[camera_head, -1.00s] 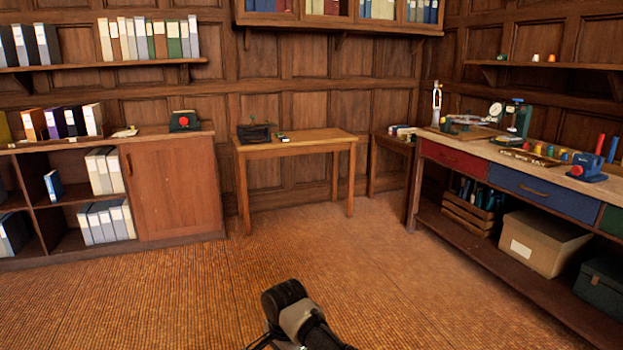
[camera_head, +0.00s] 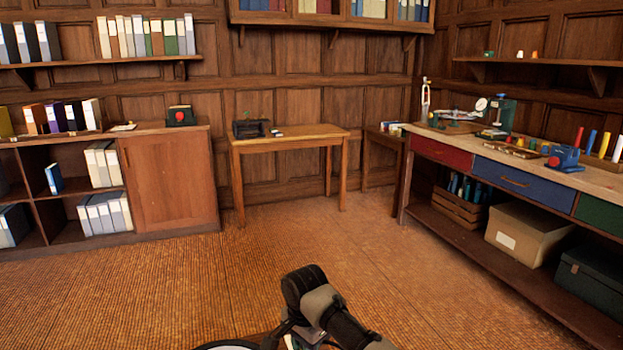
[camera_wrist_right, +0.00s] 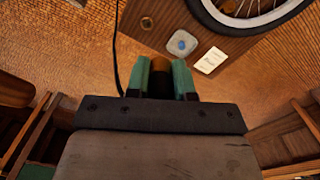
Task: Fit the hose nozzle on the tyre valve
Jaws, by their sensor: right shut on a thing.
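My right gripper (camera_wrist_right: 161,68) shows in the right wrist view with green fingers shut on a brownish, brass-coloured piece (camera_wrist_right: 160,84), which looks like the hose nozzle. Its front end is hard to make out. A thin black hose (camera_wrist_right: 116,50) runs beside the left finger. A spoked wheel with a dark tyre (camera_wrist_right: 222,22) lies beyond the fingertips at the upper right, apart from them. I cannot make out the tyre valve. In the head view my right arm comes in at the bottom, and its gripper is mostly hidden. My left gripper is not in view.
In the head view a small table (camera_head: 300,135) and a workbench (camera_head: 560,172) stand beyond open floor (camera_head: 150,280).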

